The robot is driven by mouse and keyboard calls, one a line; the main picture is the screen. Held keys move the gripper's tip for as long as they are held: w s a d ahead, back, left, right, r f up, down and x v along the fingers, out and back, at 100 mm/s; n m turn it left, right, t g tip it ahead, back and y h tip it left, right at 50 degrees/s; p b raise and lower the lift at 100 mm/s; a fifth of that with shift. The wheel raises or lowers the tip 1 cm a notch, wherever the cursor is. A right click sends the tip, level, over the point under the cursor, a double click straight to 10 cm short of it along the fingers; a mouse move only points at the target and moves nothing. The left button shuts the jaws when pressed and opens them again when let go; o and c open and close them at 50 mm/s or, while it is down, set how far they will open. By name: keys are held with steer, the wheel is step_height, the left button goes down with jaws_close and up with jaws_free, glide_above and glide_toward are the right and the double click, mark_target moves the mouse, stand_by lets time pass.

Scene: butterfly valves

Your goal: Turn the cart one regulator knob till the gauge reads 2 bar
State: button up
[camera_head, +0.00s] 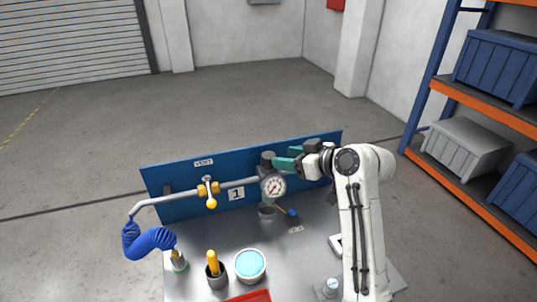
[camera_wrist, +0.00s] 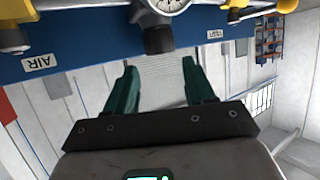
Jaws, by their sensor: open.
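The cart (camera_head: 205,288) has a blue back panel (camera_head: 312,150) with a plate marked 1 (camera_head: 236,194). A silver pipe runs along the panel to a regulator with a round white gauge (camera_head: 273,187); its reading is too small to tell. The dark grey regulator knob (camera_head: 267,158) is on top of the regulator. My gripper (camera_head: 285,161) is at knob height, just right of it. In the wrist view the knob (camera_wrist: 159,39) lies ahead of the gap between my two green fingers (camera_wrist: 160,64). They are apart, with nothing between them. The gauge (camera_wrist: 168,4) is cut off at the top edge there.
A yellow-handled valve (camera_head: 208,190) is on the pipe by a VENT label (camera_head: 204,162). A blue coiled hose (camera_head: 150,242) hangs left. Shelving (camera_head: 487,107) stands right.

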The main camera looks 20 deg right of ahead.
mark_target(271, 156)
steer(key=p+x, duration=0.1)
steer(key=x, duration=0.6)
steer(key=shift+w+a+f, duration=0.15)
steer(key=shift+w, duration=0.1)
steer(key=shift+c, duration=0.4)
steer(key=c, duration=0.6)
